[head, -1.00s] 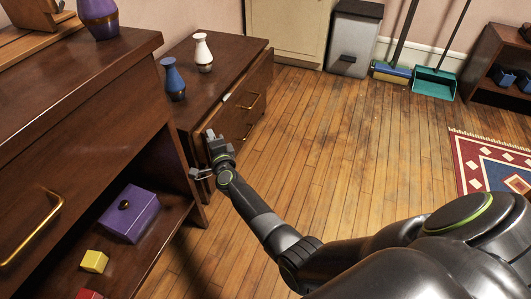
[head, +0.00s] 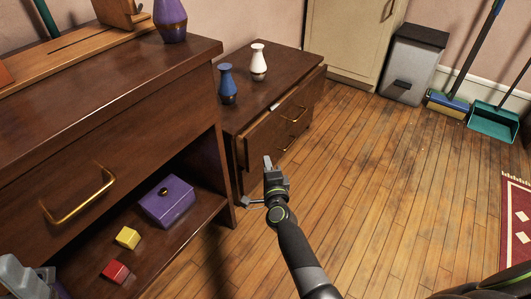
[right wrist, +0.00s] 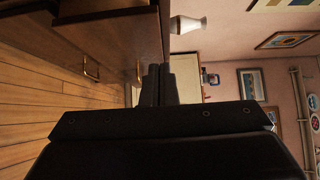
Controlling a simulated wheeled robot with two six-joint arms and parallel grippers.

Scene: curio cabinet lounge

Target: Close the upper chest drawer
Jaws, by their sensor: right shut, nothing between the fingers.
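The low dark-brown chest (head: 266,62) stands beyond the near cabinet. Its upper drawer (head: 262,134) stands partly out, with a gap behind its front and a brass handle (head: 293,113). The lower drawer's handle (head: 290,144) shows beneath. My right gripper (head: 267,162) is shut and empty, just in front of the drawer's near end; contact cannot be told. In the right wrist view its fingers (right wrist: 157,84) are together, with the chest front (right wrist: 115,40) sideways beyond them. A grey part of my left gripper (head: 18,276) shows at the lower left; its jaws are unclear.
A blue vase (head: 228,85) and a white vase (head: 259,63) stand on the chest. The near cabinet (head: 130,95) is close on the left, with a purple box (head: 167,203) on its shelf. A bin (head: 415,64) stands at the back.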

